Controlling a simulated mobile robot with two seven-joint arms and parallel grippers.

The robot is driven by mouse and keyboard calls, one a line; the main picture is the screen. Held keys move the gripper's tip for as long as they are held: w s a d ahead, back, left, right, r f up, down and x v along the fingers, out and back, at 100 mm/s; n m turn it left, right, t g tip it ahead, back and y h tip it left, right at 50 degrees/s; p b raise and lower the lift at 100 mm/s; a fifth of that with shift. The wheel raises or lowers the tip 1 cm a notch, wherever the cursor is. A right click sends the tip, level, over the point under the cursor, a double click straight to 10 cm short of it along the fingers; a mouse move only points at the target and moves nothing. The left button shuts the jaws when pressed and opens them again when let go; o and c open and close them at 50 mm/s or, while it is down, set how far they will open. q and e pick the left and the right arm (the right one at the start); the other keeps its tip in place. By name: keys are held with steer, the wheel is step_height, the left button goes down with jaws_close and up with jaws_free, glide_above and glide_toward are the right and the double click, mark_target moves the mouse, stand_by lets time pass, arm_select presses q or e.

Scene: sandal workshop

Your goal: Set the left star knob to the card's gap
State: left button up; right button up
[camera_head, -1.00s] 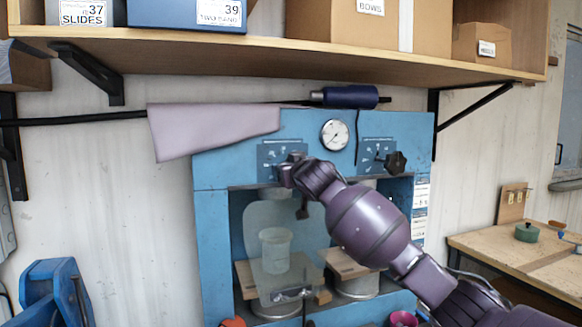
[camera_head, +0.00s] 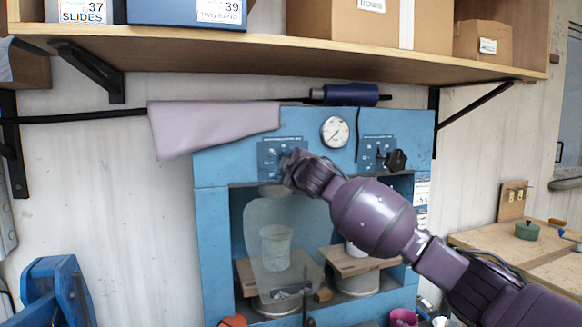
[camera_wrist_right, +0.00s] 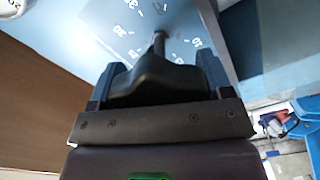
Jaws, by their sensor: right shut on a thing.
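The left star knob (camera_wrist_right: 158,78) is dark and sits on a thin shaft in front of a blue dial plate with white numbers and ticks. My right gripper (camera_wrist_right: 157,72) is shut on it, one finger on each side, in the right wrist view. In the head view my right gripper (camera_head: 290,168) covers the knob at the left dial plate (camera_head: 268,148) of the blue press (camera_head: 212,230). The right star knob (camera_head: 396,160) is black and free on its own plate. White printed cards (camera_head: 421,190) hang on the press's right post; their text is too small to read. My left gripper is out of view.
A round gauge (camera_head: 335,132) sits between the two plates. A wooden shelf (camera_head: 300,60) with boxes overhangs the press. A clear shield (camera_head: 270,228) stands below my gripper. A workbench (camera_head: 500,250) is at the right.

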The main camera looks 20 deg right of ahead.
steer(key=n, duration=0.5)
steer(key=shift+n, duration=0.3)
steer(key=n, duration=0.6)
steer(key=shift+f, duration=0.1)
steer(key=n, duration=0.6)
steer(key=shift+f+n, duration=0.1)
steer(key=shift+n, duration=0.2)
steer(key=n, duration=0.4)
steer(key=shift+f+n, duration=0.1)
steer(key=shift+n, duration=0.2)
steer(key=o, duration=0.9)
steer(key=shift+d, duration=0.1)
steer(key=shift+s, duration=0.1)
steer(key=s+b, duration=0.2)
steer(key=s, duration=0.8)
steer(key=shift+s+d, duration=0.15)
steer(key=shift+s, duration=0.2)
